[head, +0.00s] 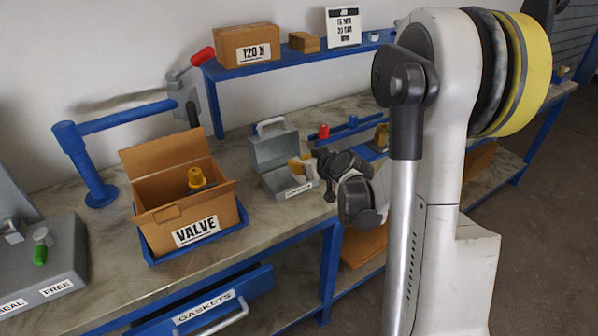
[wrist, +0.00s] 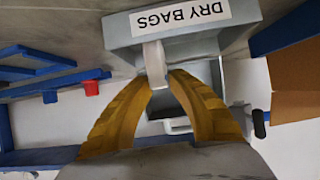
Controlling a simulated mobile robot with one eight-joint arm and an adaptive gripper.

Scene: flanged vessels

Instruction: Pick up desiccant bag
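The open grey case (head: 272,150) stands on the bench with its lid up. In the wrist view the case (wrist: 120,32) shows upside down, with a "DRY BAGS" label. A narrow pale piece, seemingly the desiccant bag (wrist: 155,65), shows in front of the case's rim. My gripper (wrist: 161,82) has its yellow fingertips close together on either side of the pale piece's end, apparently shut on it. In the head view my gripper (head: 297,166) is over the case's right side. The bag cannot be made out there.
Left of the case, a cardboard "VALVE" box (head: 160,222) with open flaps sits in a blue tray (head: 241,215). A blue post with an arm (head: 90,165) stands behind it. A raised blue shelf (head: 290,62) runs along the wall. A grey panel (head: 60,255) is at far left.

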